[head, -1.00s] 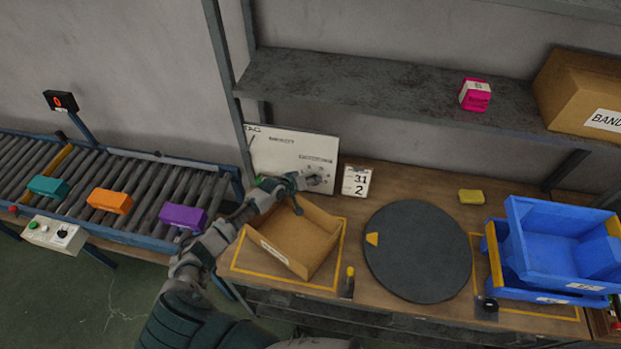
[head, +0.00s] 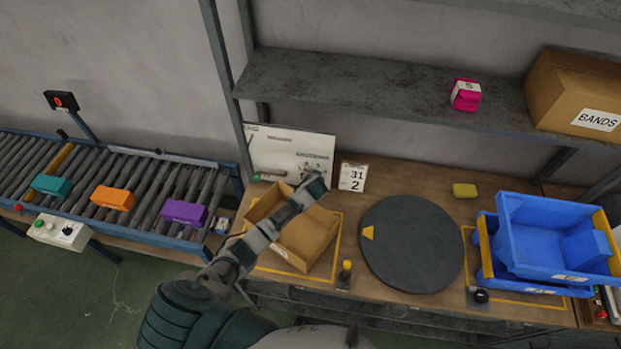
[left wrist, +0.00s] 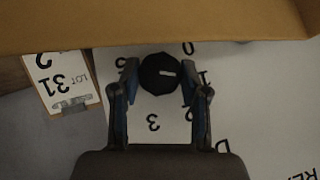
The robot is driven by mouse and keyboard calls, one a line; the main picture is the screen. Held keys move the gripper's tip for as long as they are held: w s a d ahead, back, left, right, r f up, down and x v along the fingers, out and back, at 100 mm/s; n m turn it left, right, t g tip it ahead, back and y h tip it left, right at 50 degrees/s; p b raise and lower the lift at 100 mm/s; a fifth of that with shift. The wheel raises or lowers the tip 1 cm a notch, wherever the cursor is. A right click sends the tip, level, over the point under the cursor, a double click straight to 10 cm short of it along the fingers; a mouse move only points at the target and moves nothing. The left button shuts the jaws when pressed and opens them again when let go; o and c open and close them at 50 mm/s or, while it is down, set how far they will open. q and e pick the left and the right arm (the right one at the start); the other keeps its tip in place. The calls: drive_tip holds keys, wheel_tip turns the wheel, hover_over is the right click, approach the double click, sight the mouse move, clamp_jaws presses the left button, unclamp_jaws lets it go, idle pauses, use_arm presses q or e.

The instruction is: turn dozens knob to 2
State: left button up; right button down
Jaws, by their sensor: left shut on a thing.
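The white panel (head: 275,150) stands against the wall at the back left of the bench, with printed text and dials. In the left wrist view, upside down, a round black knob (left wrist: 158,74) sits on it with digits around it. A 0, a 1 and a 3 are readable; the digit at left is partly hidden. The knob's white mark points right in that view, toward the 1. My left gripper (head: 314,180) is at the panel's lower right; its fingers (left wrist: 160,82) are shut on the knob from both sides. My right gripper is not in view.
An open cardboard box (head: 306,243) lies under my left arm, its edge crossing the wrist view's top. A card reading 31 and 2 (head: 352,177) stands beside the panel. A dark turntable (head: 412,245) and blue bins (head: 540,235) are to the right.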

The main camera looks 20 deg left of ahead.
use_arm(q)
drive_tip(key=shift+s+d+f+m+g+y+b, duration=0.1)
drive_tip(key=shift+f+m+y+b, duration=0.1)
drive_tip(key=shift+m+y+b, duration=0.65)
drive_tip(key=shift+d+f+m+g+y+b, duration=0.2)
drive_tip(key=shift+y+b, duration=0.3)
drive_tip(key=shift+y, duration=0.65)
drive_tip(key=shift+s+d+f+m+y+b, duration=0.1)
drive_tip(key=shift+f+m+y+b, duration=0.15)
drive_tip(key=shift+m+y+b, duration=0.6)
drive_tip(key=shift+a+y, duration=0.1)
drive_tip(key=shift+y, duration=0.25)
drive_tip(key=o, duration=1)
drive_tip(key=shift+w, duration=0.1)
drive_tip(key=shift+o, duration=0.7)
drive_tip(key=shift+w+r, duration=0.1)
drive_tip(key=shift+r, duration=0.05)
drive_tip(key=shift+r+n, duration=0.15)
drive_tip(key=shift+n, duration=0.15)
